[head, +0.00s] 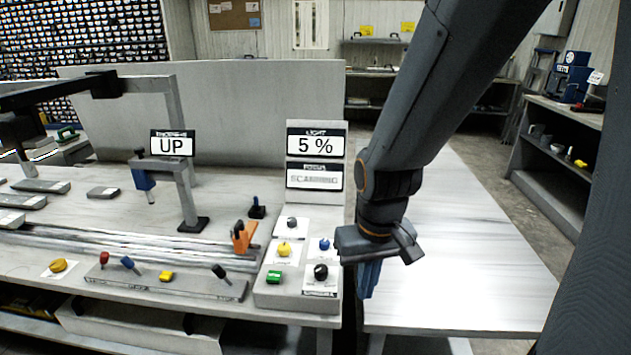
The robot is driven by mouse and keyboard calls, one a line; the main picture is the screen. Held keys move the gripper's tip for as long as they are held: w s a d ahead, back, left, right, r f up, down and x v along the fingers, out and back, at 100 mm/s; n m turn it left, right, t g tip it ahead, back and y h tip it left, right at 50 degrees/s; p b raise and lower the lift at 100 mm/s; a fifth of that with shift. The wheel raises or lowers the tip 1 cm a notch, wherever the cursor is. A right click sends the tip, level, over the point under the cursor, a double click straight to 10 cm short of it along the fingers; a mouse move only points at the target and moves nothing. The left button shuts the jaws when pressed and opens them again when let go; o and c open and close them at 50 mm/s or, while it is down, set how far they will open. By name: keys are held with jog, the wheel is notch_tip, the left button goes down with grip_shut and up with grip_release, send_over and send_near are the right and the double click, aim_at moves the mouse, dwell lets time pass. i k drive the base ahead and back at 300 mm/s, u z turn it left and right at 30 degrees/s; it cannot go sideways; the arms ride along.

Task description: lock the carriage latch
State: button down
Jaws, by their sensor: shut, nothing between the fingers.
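My gripper (368,282) hangs from my arm at the right of the bench, fingers pointing down and shut, with nothing held. It is to the right of the control panel (262,296) and apart from the levers. An orange clamp-like part (241,237) stands at the right end of the metal rails (120,243). A grey gantry post with a blue tool (145,180) stands over the rails.
The panel holds yellow, blue, green and black knobs and buttons. Displays read "UP" (173,146) and "5 %" (317,145). A strip with several small levers (165,283) runs along the front edge. A bare white table (455,250) lies to the right.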

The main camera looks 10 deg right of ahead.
aim_at(105, 255)
jog(key=u, duration=2)
jog(key=k, duration=0.65)
jog(key=u, duration=0.6)
jog(key=i, duration=0.85)
jog(key=z, duration=0.95)
jog(key=i, duration=0.45)
jog(key=z, duration=0.45)
